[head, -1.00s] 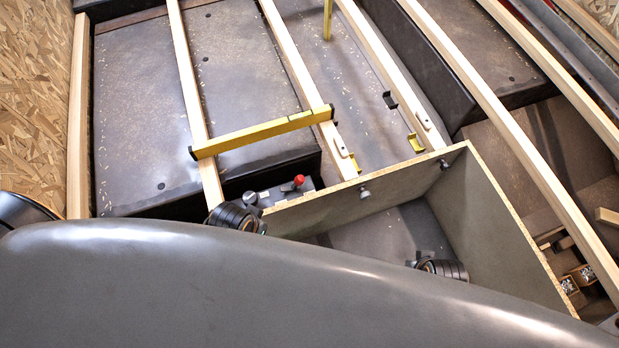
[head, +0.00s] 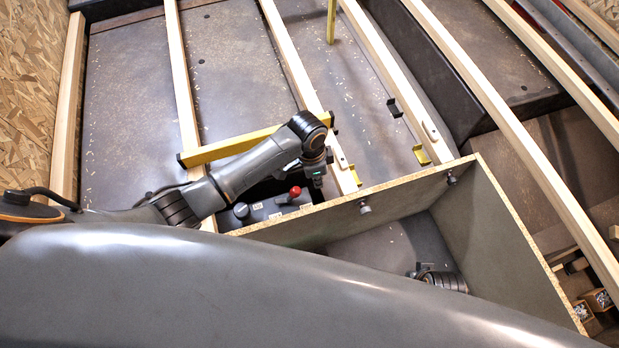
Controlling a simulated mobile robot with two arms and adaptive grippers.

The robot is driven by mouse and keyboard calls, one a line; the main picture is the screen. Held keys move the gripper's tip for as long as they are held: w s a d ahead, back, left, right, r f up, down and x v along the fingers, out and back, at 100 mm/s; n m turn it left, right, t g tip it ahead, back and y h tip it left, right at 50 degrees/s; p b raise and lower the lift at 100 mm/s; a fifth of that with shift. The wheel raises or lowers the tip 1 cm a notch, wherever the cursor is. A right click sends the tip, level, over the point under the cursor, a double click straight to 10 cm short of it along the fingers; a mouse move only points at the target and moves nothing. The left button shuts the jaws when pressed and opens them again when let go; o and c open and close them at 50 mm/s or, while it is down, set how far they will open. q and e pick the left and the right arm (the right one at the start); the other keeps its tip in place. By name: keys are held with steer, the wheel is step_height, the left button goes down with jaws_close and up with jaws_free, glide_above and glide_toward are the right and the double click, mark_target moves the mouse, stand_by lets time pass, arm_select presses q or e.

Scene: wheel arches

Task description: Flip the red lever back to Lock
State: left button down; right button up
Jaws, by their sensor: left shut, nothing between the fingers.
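The red lever (head: 295,192) has a bright red knob and stands on a dark control block (head: 270,210) behind the board's top edge. Pale labels and a grey round knob (head: 241,210) show on the block. My left gripper (head: 318,183) points down just right of the lever, apart from it in the picture; its depth relative to the lever is hard to tell. It is shut and empty, and its fingers are small in view. The label wording is too small to read. My right gripper does not show, only part of my right arm low in the box.
A chipboard-edged box (head: 510,235) stands in front of the block. A yellow spirit level (head: 225,148) lies across the wooden battens (head: 183,90) behind my left arm. Yellow clips (head: 421,155) sit between battens.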

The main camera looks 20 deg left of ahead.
mark_target(292, 196)
arm_select(q)
steer(key=w, duration=0.1)
steer(key=w+a, duration=0.1)
steer(key=w, duration=0.1)
steer(key=shift+a+f, duration=0.1)
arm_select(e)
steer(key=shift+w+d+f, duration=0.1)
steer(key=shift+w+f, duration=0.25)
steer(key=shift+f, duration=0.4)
arm_select(q)
steer(key=f+b, duration=0.1)
steer(key=f, duration=0.2)
steer(key=s+a+f+b, duration=0.1)
steer(key=f, duration=0.2)
steer(key=a+f+b, duration=0.1)
steer(key=f, duration=0.2)
steer(key=shift+s+b, duration=0.25)
steer(key=shift+b, duration=0.05)
steer(key=shift+s+a, duration=0.15)
steer(key=shift+a, duration=0.2)
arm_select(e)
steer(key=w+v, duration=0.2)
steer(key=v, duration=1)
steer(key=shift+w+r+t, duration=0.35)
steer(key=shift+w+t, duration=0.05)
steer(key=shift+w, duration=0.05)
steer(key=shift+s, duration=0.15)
